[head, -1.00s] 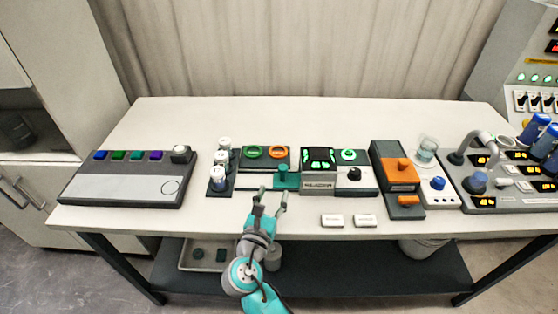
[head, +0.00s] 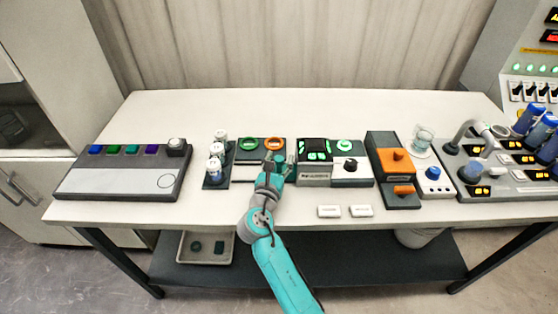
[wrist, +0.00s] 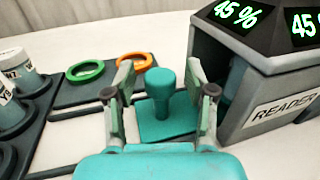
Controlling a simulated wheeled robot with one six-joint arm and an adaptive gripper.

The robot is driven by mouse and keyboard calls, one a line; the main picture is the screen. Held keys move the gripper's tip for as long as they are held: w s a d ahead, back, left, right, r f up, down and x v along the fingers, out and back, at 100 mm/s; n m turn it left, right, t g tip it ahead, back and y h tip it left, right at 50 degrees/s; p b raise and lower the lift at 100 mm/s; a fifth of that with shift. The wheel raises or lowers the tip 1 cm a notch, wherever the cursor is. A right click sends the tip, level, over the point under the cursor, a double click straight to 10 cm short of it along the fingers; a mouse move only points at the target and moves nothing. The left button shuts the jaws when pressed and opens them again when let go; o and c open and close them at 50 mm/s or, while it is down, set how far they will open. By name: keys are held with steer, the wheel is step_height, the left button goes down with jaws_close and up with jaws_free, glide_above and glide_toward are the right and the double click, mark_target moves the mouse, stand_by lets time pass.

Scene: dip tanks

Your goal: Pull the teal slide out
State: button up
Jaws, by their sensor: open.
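The teal slide (wrist: 162,122) is a flat teal plate with an upright round knob (wrist: 162,82), seen in the wrist view just left of the grey reader box. My gripper (wrist: 161,88) is open, with one finger on each side of the knob. A gap shows between the knob and each finger. In the head view my gripper (head: 279,160) is over the slide's place and hides it. The slide's front part is hidden by my gripper body in the wrist view.
The reader (wrist: 265,80), showing 45 %, stands close to the right finger. Green (wrist: 85,72) and orange (wrist: 134,63) rings lie behind to the left. A rack of white-capped jars (head: 216,165) stands left.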

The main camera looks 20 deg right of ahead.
jaws_close()
steer(key=w+a, duration=0.1)
steer(key=a, duration=0.2)
steer(key=w+a, duration=0.1)
steer(key=a, duration=0.2)
steer(key=w+a, duration=0.1)
steer(key=a, duration=0.3)
steer(key=shift+w, duration=0.1)
jaws_free()
steer(key=v, duration=1.2)
